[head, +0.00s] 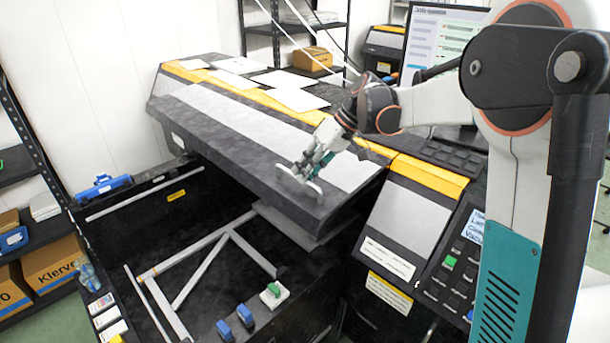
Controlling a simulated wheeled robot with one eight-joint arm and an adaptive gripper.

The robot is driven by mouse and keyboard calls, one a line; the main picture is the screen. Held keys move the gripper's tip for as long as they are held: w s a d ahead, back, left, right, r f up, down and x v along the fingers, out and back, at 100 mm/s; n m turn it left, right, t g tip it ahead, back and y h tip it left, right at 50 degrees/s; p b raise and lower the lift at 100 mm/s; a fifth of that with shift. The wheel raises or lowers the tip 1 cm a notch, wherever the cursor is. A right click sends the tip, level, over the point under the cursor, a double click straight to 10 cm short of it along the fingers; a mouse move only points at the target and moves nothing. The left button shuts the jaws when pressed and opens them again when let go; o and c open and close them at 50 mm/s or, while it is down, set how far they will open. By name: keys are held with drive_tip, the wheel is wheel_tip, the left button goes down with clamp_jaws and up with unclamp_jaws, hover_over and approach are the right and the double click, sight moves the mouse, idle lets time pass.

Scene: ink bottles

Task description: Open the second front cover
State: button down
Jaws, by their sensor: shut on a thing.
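The printer's long dark front cover (225,135), with a light grey stripe along it, spans the middle of the head view. A pale handle (287,174) is on its front edge, near the right end. My gripper (306,170) reaches down from the right and is shut on this handle. The fingers hide part of the handle. The cover sits above the dark open front bay, and its right end stands out over the body beneath. I cannot tell exactly how far it is tilted.
The open bay holds a pale bar frame (197,263), blue clips (245,314) and a green-and-white part (273,294). A control panel (462,262) is at right. Paper sheets (294,99) lie on top. A shelf with boxes (58,263) stands at left.

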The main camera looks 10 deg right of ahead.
drive_tip(key=shift+w+d+r, duration=0.1)
drive_tip(key=shift+w+d, duration=0.05)
drive_tip(key=shift+d, duration=0.1)
drive_tip(key=c, duration=1.8)
unclamp_jaws()
drive_tip(key=shift+o, duration=0.7)
drive_tip(key=shift+w+d, duration=0.15)
drive_tip(key=shift+d, duration=0.1)
drive_tip(key=shift+a, duration=0.2)
